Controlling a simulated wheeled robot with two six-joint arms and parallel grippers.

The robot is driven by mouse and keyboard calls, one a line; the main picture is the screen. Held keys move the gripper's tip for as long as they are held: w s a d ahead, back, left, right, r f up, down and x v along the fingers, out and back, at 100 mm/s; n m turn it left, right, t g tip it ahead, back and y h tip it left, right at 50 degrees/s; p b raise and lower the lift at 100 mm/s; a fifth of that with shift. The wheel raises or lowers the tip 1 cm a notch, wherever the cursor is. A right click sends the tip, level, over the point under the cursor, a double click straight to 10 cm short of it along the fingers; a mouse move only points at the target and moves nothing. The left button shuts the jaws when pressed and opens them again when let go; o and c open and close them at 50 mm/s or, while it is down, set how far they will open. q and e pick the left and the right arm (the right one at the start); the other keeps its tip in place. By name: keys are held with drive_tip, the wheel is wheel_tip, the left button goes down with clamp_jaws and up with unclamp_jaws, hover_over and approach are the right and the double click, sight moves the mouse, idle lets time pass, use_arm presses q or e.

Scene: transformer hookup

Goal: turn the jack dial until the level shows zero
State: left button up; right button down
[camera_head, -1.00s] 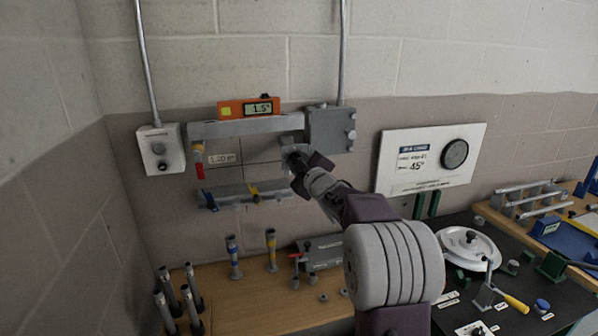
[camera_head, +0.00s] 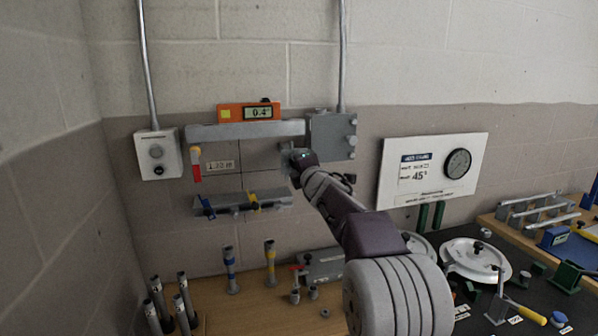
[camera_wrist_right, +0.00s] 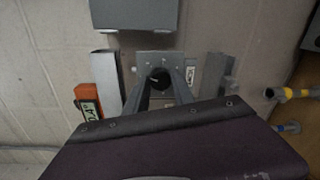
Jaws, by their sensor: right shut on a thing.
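The orange digital level (camera_head: 248,111) sits on the grey beam (camera_head: 246,131) on the wall, and its display reads about 0.4°. In the right wrist view the level (camera_wrist_right: 88,103) shows at the left, beside the beam (camera_wrist_right: 107,80). My right gripper (camera_head: 292,157) is at the right end below the beam. In the right wrist view its fingers (camera_wrist_right: 160,84) are closed around the dark round jack dial (camera_wrist_right: 159,77), in front of a grey plate (camera_wrist_right: 158,60). In the head view the dial is mostly hidden by the gripper. My left gripper is not in view.
A grey box (camera_head: 332,136) with knobs stands just right of the beam. A grey shelf (camera_head: 240,203) with blue and yellow levers is below. A white sign (camera_head: 431,169) hangs to the right. Several posts stand on the wooden bench (camera_head: 235,307).

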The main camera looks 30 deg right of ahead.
drive_tip(key=shift+n+b, duration=0.6)
drive_tip(key=shift+n, duration=1.3)
drive_tip(key=c, duration=1.1)
unclamp_jaws()
drive_tip(key=shift+o, duration=0.2)
drive_tip(key=shift+a, duration=0.1)
drive_tip(key=v, duration=0.9)
drive_tip(key=shift+b, duration=0.35)
